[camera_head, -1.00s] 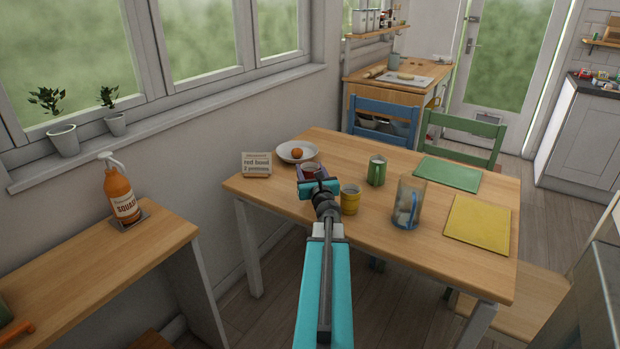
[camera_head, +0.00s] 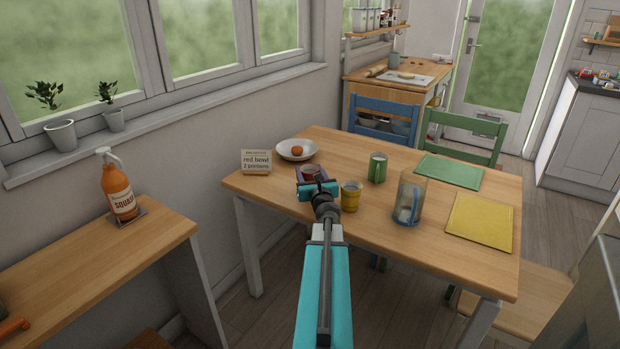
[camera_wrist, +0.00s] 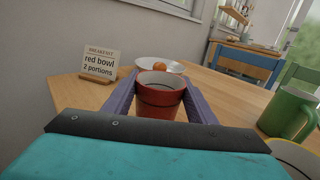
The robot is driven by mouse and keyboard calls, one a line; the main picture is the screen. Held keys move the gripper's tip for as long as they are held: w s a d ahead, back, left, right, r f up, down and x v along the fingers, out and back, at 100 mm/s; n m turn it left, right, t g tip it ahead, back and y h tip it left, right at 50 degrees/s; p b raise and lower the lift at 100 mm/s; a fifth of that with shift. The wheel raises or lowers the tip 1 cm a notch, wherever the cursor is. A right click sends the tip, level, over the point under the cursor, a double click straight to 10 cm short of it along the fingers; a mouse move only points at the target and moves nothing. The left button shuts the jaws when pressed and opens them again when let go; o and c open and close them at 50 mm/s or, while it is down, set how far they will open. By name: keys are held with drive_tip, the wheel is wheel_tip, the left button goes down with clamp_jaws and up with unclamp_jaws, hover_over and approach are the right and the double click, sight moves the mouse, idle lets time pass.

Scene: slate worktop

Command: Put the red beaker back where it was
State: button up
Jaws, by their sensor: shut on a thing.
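The red beaker (camera_wrist: 161,97) is upright between the two purple fingers of my gripper (camera_wrist: 160,105), which is shut on it. In the head view the beaker (camera_head: 311,173) shows only in part, behind my gripper (camera_head: 314,180), over the left part of the wooden table (camera_head: 300,228). I cannot tell whether its base touches the table, because the gripper hides it.
A sign reading "red bowl 2 portions" (camera_head: 256,162) and a white bowl with an orange item (camera_head: 284,152) stand beyond the beaker. A yellow mug (camera_head: 350,197), a green mug (camera_head: 377,168) and a glass jug (camera_head: 409,199) stand to its right. Green (camera_head: 449,172) and yellow (camera_head: 480,222) mats lie further right.

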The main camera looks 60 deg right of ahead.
drive_tip(key=shift+f, duration=0.35)
drive_tip(key=shift+f+b, duration=0.2)
drive_tip(key=shift+b, duration=0.15)
drive_tip(key=o, duration=1.2)
drive_tip(key=shift+r, duration=0.15)
